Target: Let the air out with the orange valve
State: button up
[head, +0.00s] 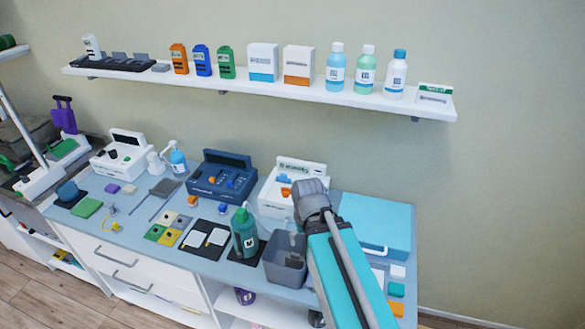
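A small orange part (285,192), likely the orange valve, shows on the front of a white device (275,203) on the counter. It is too small to tell its exact shape or setting. The white device has a raised back panel (301,170) and a blue part (284,178). My turquoise arm reaches up from the bottom right, and its grey joint (312,197) covers the right side of the device. My gripper's fingers do not show, so their distance from the orange part cannot be seen.
A dark blue device (212,186) stands left of the white one. A green bottle (244,235) and a grey bin (284,265) stand in front. A turquoise case (375,222) lies to the right. A wall shelf (250,86) with bottles and boxes runs above.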

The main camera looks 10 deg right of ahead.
dwell(0.4)
notch_tip(320, 180, up, 8)
jog(key=r+m+p, duration=0.1)
jog(key=m+p, duration=0.3)
jog(key=p, duration=0.5)
send_over(286, 192)
jog(key=shift+w+f, duration=0.25)
jog(key=shift+w, duration=0.05)
jog(key=shift+f+b, duration=0.25)
jog(key=shift+b, duration=0.2)
notch_tip(286, 192, down, 12)
jog(key=b, duration=1.1)
jog(key=shift+r, duration=0.25)
jog(key=shift+b, duration=0.3)
jog(key=c, duration=1.2)
jog(key=shift+o, duration=0.2)
